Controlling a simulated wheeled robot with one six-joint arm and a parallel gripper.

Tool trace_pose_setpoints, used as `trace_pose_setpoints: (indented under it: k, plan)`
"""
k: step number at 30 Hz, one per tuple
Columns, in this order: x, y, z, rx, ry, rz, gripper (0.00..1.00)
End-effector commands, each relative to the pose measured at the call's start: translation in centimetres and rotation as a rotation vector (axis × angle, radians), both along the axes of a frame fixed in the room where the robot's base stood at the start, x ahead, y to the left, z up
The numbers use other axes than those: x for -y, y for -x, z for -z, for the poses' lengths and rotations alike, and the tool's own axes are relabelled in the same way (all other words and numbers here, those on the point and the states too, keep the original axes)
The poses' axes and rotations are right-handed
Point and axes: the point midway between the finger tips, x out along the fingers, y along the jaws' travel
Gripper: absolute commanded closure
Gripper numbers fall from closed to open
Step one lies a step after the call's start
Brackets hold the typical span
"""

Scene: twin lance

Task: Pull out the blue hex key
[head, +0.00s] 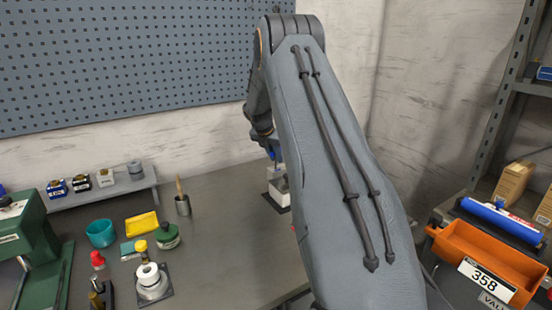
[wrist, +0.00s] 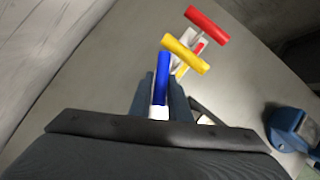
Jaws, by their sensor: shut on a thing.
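The blue hex key (wrist: 162,75) has a blue bar handle and sits between the two fingers of my gripper (wrist: 161,92) in the wrist view. My gripper is shut on this handle. A yellow-handled key (wrist: 186,54) is just beyond it, and a red-handled key (wrist: 207,25) is farther out. Both stand at a pale holder, mostly hidden in the wrist view. In the head view a white holder block (head: 279,191) stands on a dark base below my gripper, partly behind my arm. I cannot tell whether the blue key's shank is still in the holder.
The bench (head: 225,230) is clear left of the holder. A cup with a brush (head: 183,205), a teal bowl (head: 101,233), a yellow box (head: 142,223) and small bottles stand farther left. An orange bin (head: 480,262) is at right. A blue device (wrist: 288,128) lies right in the wrist view.

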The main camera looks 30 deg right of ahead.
Motion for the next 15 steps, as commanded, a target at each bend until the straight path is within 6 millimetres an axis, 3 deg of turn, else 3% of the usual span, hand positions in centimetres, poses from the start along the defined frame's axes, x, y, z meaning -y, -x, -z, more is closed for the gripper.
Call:
trace_pose_setpoints:
  k: [15]
  plan:
    - [0.01, -0.04, -1.08, 0.001, 0.0, 0.0, 1.0]
